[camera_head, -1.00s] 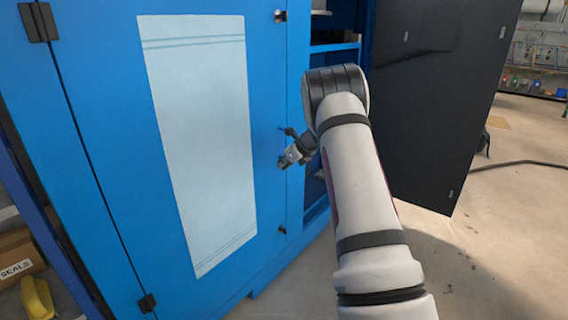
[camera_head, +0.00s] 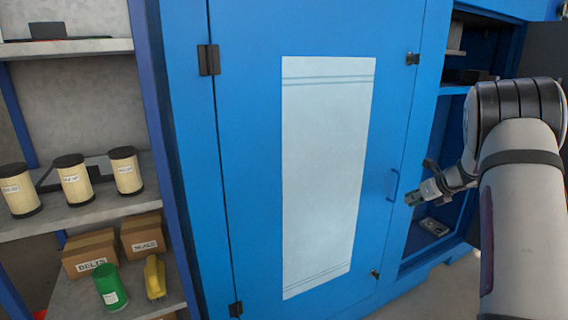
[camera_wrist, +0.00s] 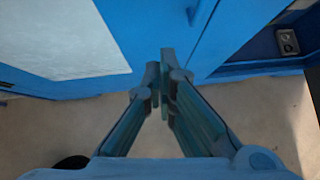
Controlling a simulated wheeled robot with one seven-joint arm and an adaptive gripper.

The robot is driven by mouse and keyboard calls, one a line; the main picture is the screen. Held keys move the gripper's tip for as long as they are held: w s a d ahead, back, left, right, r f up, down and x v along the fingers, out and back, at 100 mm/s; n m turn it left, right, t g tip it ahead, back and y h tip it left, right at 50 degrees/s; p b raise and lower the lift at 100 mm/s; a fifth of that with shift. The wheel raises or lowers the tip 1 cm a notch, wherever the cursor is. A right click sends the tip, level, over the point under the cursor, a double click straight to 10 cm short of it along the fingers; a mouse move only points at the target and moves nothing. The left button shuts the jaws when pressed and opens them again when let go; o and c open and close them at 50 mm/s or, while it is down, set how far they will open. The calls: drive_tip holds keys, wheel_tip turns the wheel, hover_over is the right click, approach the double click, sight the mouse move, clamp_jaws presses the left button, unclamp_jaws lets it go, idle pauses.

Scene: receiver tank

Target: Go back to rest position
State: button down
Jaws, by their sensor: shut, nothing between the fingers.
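My gripper (camera_head: 412,199) is at the right in the head view, in front of the blue cabinet near its door handle (camera_head: 393,185). In the wrist view my gripper (camera_wrist: 166,70) has its fingers together with nothing between them. The closed cabinet door (camera_head: 250,180) carries a long pale panel (camera_head: 325,175). The gripper looks apart from the door. My arm covers part of the cabinet's right side.
An open bay (camera_head: 432,212) with a small grey item (camera_head: 434,227) is right of the door. A dark open door (camera_head: 546,55) stands at far right. Shelves at left hold filters (camera_head: 73,181), boxes (camera_head: 90,252), a green canister (camera_head: 110,287) and a yellow item (camera_head: 155,278).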

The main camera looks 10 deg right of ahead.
drive_tip(key=a+r+m+t+h, duration=0.1)
drive_tip(key=a+r+m+h, duration=0.15)
drive_tip(key=r+m, duration=0.45)
drive_tip(key=a+r+m+t+h, duration=0.1)
drive_tip(key=r+m+t+h, duration=0.15)
drive_tip(key=r, duration=0.75)
drive_tip(key=s+a+r+m+g+h, duration=0.2)
drive_tip(key=s+a+r+m+h, duration=0.15)
drive_tip(key=s+r+m, duration=0.55)
drive_tip(key=s+a+f+m+g+y, duration=0.2)
drive_tip(key=s+a+f+m+g, duration=0.15)
drive_tip(key=s+a+m, duration=0.6)
drive_tip(key=s+a+f+m+g+y, duration=0.4)
drive_tip(key=s+a, duration=0.6)
drive_tip(key=s, duration=0.8)
drive_tip(key=s+a+f+m+g+y, duration=0.15)
drive_tip(key=s+a+f+m, duration=0.45)
drive_tip(key=s+a, duration=0.6)
wheel_tip(320, 180, up, 24)
drive_tip(key=s+d+t+p, duration=0.1)
drive_tip(key=d+t+p, duration=0.1)
drive_tip(key=p, duration=2)
drive_tip(key=shift+s+d+f+t, duration=0.2)
drive_tip(key=shift+s+d+t, duration=0.15)
drive_tip(key=shift+s+t, duration=0.1)
